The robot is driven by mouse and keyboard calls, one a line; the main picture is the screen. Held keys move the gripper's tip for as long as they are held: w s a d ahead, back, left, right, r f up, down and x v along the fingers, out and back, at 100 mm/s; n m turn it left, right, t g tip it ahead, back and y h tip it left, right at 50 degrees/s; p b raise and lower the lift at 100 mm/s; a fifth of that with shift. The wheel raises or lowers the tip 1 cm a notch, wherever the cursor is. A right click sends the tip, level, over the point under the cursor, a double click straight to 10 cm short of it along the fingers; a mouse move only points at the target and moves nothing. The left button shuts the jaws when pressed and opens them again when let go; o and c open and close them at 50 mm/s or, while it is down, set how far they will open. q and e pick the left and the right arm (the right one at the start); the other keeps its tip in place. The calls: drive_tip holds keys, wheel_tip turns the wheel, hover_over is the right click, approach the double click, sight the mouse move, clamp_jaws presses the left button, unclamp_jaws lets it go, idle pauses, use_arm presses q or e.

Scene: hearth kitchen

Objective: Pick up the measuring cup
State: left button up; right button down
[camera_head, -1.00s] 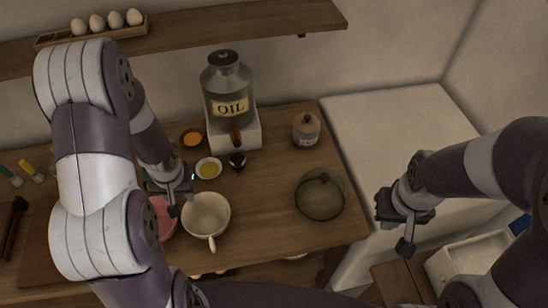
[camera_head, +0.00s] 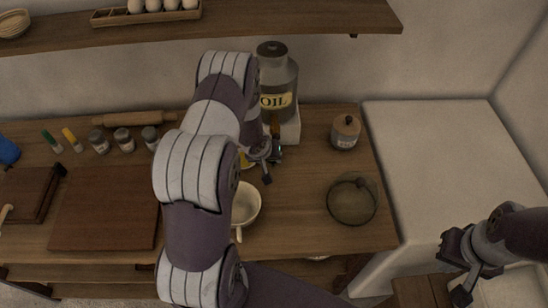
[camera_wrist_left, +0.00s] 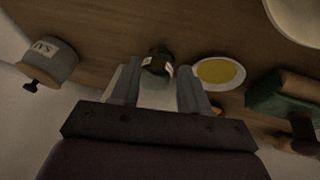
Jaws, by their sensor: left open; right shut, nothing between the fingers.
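A small dark, glossy cup-like thing (camera_wrist_left: 157,60) stands on the counter in the left wrist view. It may be the measuring cup, but I cannot tell for sure. My left gripper (camera_wrist_left: 158,80) is open, its two fingers on either side of that thing in the picture; contact does not show. In the head view my left gripper (camera_head: 268,172) is in front of the oil dispenser (camera_head: 277,85) and hides the small cup. A cream bowl with a handle (camera_head: 246,203) stands nearer, partly behind my left arm. My right gripper (camera_head: 460,292) is shut and empty, low at right.
A dish of yellow liquid (camera_wrist_left: 219,73) lies beside the small cup. A lidded jar (camera_head: 345,132) and a round glass-lidded dish (camera_head: 352,200) stand to the right. Cutting boards (camera_head: 105,210) lie left. A shelf (camera_head: 250,24) runs above. The counter between dispenser and jar is clear.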

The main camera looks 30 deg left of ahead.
sight(272, 165)
use_arm(q)
drive_tip(key=x, duration=0.3)
drive_tip(key=shift+w+f, duration=0.1)
drive_tip(key=shift+f, duration=0.15)
drive_tip(key=shift+r, duration=0.1)
clamp_jaws()
drive_tip(key=shift+d+r, duration=0.1)
